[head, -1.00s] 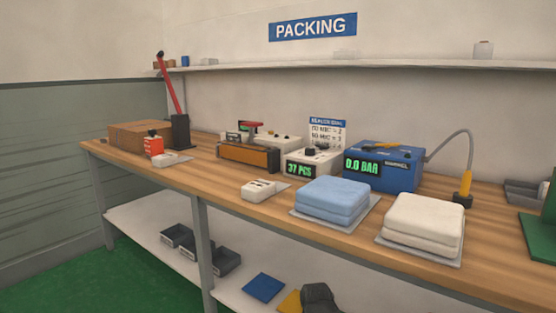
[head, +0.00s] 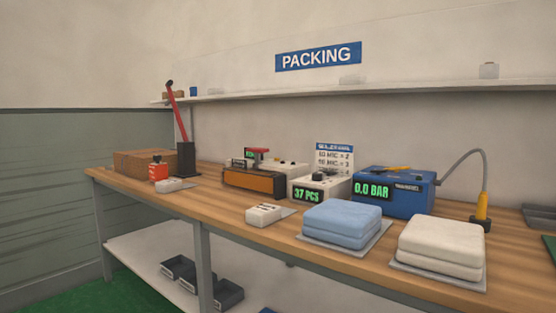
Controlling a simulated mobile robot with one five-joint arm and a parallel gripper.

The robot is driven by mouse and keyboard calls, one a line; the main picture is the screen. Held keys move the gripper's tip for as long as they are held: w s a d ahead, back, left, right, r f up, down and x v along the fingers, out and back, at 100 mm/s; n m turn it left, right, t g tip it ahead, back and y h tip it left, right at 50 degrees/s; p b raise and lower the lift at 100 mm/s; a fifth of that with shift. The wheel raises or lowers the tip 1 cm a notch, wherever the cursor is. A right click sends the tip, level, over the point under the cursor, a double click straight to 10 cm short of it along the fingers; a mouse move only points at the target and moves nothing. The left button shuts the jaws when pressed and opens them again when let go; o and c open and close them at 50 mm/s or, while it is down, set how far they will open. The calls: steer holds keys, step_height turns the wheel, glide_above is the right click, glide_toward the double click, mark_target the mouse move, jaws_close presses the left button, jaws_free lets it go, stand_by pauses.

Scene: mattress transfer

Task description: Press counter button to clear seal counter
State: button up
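The seal counter (head: 318,190) is a small light box on the wooden bench, with a dark knob or button on top. Its green display (head: 307,194) reads "37 PCS". A small white box (head: 264,214) with dark marks on top sits in front of it, nearer the bench edge. I cannot tell which of these carries the counter button. My gripper is not in the head view.
A blue box (head: 398,195) reading "0.0 BAR" stands right of the counter. Folded blue (head: 341,222) and white (head: 441,246) stacks lie along the front. An orange-fronted sealer (head: 253,183) stands left. A PACKING sign (head: 318,56) hangs above the shelf.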

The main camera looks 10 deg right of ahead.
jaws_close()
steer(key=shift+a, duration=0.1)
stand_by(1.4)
